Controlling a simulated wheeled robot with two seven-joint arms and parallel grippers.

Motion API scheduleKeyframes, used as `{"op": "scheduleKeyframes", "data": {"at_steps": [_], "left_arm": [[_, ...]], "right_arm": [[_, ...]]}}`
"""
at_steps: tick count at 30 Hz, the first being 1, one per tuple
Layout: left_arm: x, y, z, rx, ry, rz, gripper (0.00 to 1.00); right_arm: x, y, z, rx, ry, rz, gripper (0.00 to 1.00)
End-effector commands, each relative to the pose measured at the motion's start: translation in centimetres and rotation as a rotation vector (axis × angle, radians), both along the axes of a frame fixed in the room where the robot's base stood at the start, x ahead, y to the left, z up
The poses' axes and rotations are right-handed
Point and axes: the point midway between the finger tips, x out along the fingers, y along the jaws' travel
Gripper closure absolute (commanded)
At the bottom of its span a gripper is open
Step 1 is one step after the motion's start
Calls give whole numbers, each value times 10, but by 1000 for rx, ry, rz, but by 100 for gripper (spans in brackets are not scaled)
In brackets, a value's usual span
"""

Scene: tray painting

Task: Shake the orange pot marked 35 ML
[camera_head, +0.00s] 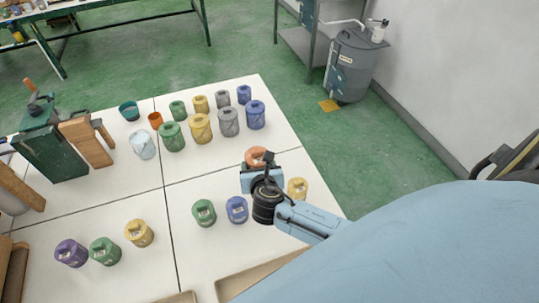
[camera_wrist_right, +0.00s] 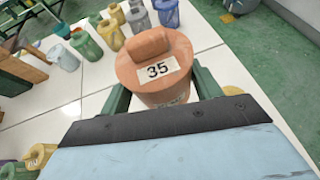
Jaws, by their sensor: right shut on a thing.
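The orange pot (camera_head: 257,156) shows in the head view at the right part of the white table, mostly hidden behind my right gripper (camera_head: 262,173). In the right wrist view the orange pot (camera_wrist_right: 155,69) is close and large, with a white label reading 35 on its top and a raised orange grip. My right gripper (camera_wrist_right: 161,92) is shut on it, one green finger on each side. I cannot tell from these views whether the pot's base touches the table. My left gripper is not in view.
A yellow pot (camera_head: 298,187) stands just right of my right gripper; a blue pot (camera_head: 237,209) and a green pot (camera_head: 204,212) stand to its left. Several pots, including a large yellow one (camera_head: 201,128), stand behind. Beige trays (camera_head: 232,285) lie at the front edge.

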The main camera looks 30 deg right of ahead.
Motion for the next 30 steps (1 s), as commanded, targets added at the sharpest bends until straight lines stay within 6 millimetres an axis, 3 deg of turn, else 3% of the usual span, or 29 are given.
{"op": "scheduleKeyframes", "data": {"at_steps": [4,12,15,17,24,27,30], "left_arm": [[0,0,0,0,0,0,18],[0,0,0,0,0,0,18],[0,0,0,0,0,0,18],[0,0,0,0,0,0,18],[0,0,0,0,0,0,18],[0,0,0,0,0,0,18],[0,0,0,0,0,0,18]], "right_arm": [[1,8,2,-5,-3,-2,71],[1,-50,2,-7,-2,-1,71],[1,-57,1,-2,-2,-2,71],[1,-49,1,1,-3,0,71],[1,4,1,1,-3,0,71],[1,10,1,-2,-2,-3,71],[1,-6,2,-9,-2,-3,71]]}}
